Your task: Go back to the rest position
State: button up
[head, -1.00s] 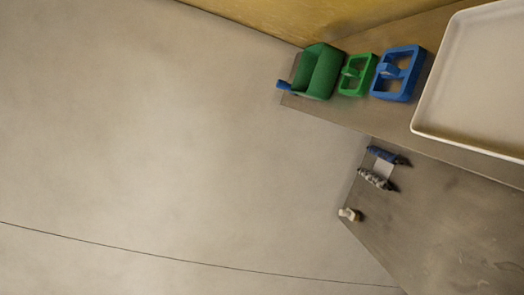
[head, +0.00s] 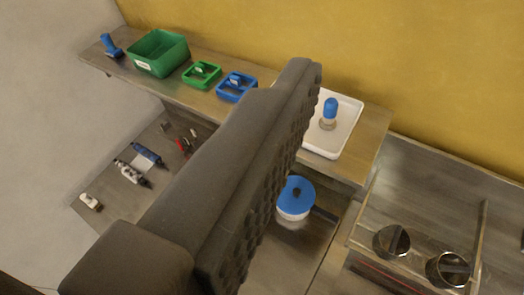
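A large dark part of my own body, with a studded right side, crosses the middle of the view from lower left to upper centre. It hides part of the counter and shelf behind it.
A raised shelf along the yellow wall holds a blue object (head: 111,46), green bin (head: 158,53), green caddy (head: 201,75), blue caddy (head: 236,87) and white tray (head: 343,125) with a blue-topped item (head: 329,113). Below are a blue-lidded tub (head: 295,199), small tools, and round metal vessels (head: 391,241).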

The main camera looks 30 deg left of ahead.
jog(key=shift+f, duration=0.1)
dwell(0.3)
notch_tip(320, 180, down, 14)
jog(key=b, duration=1.4)
